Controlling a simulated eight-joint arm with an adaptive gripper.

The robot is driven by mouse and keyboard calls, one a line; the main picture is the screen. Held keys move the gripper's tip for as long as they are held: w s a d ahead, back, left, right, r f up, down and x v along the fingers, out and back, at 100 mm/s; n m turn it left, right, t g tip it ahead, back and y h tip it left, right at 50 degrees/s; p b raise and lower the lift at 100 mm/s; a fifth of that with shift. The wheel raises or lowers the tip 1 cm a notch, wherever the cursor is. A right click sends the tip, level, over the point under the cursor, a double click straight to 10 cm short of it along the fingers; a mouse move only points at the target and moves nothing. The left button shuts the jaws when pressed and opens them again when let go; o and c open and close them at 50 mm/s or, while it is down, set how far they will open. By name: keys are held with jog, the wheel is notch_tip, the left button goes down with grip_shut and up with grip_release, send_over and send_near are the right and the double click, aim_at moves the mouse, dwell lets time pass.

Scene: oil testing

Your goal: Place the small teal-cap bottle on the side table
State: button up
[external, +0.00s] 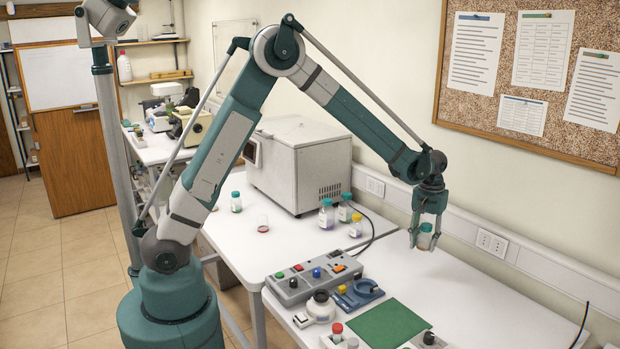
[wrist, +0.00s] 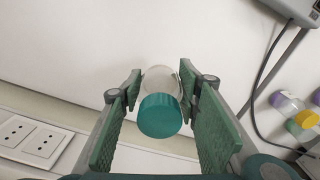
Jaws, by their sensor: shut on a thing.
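My gripper (external: 424,241) is shut on the small teal-cap bottle (external: 425,240), high above the right-hand white table (external: 420,283) near the wall. In the wrist view, the bottle's teal cap (wrist: 160,115) faces the camera between the two green finger pads of my gripper (wrist: 160,90). Its pale clear body is partly hidden behind the cap. A second white table (external: 228,240) adjoins on the left, and a further table (external: 150,150) stands at the back. I cannot tell which one is the side table.
The right-hand table holds a control box (external: 315,278) and a green mat (external: 390,325). A white machine (external: 300,165), several capped bottles and a small dish (external: 263,225) stand on the left-hand table. Clear tabletop lies below and right of my gripper. Wall sockets (external: 491,242) are close by.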

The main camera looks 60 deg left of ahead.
jog(key=m, duration=0.2)
send_over(444, 292)
jog(key=shift+w, duration=0.1)
jog(key=shift+f, duration=0.1)
jog(key=shift+f, duration=3.1)
jog(key=shift+f, duration=1.85)
jog(key=shift+f, duration=0.2)
jog(key=o, duration=1.1)
jog(key=shift+c, duration=0.2)
